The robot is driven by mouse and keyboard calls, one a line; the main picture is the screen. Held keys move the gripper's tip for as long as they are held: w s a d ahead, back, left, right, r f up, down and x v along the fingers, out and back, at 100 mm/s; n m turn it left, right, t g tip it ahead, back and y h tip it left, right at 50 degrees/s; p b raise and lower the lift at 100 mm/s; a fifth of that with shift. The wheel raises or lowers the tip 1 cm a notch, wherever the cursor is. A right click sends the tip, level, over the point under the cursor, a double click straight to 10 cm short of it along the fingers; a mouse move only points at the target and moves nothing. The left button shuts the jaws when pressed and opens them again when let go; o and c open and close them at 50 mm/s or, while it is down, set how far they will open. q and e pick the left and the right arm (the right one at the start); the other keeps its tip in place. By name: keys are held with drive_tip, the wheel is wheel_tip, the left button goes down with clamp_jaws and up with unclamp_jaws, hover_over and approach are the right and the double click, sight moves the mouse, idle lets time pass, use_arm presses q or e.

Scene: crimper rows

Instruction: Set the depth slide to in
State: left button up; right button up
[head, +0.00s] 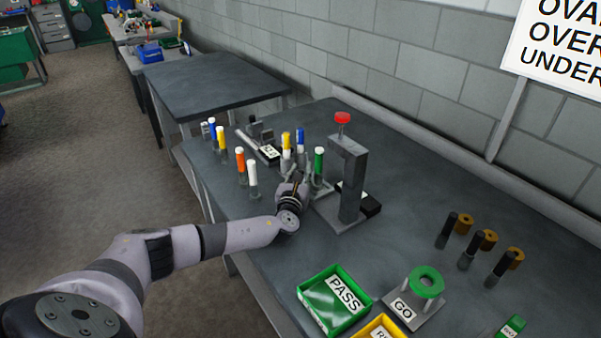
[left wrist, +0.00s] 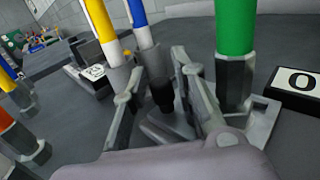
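My left gripper (head: 298,174) is over the bench beside the grey press-like stand (head: 352,180). It also shows in the left wrist view (left wrist: 158,85), with its fingers spread. A dark upright knob (left wrist: 162,93) stands between the fingers above a grey flat piece (left wrist: 166,128), apparently the depth slide. I see a gap beside the knob and cannot tell whether either finger touches it. A black block with a white label (head: 268,152) lies on the far left side. Another black block (left wrist: 303,92), its label partly cut off, lies on the right. My right gripper is not in view.
Yellow (head: 286,138), blue (head: 300,137) and green (head: 319,162) handles stand close around the gripper. Orange (head: 240,160) and white (head: 252,174) ones stand left. A green PASS tray (head: 312,312) and GO gauge (head: 427,282) are in front.

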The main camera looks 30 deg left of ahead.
use_arm(q)
drive_tip(key=shift+c, duration=0.2)
clamp_jaws()
idle(0.6)
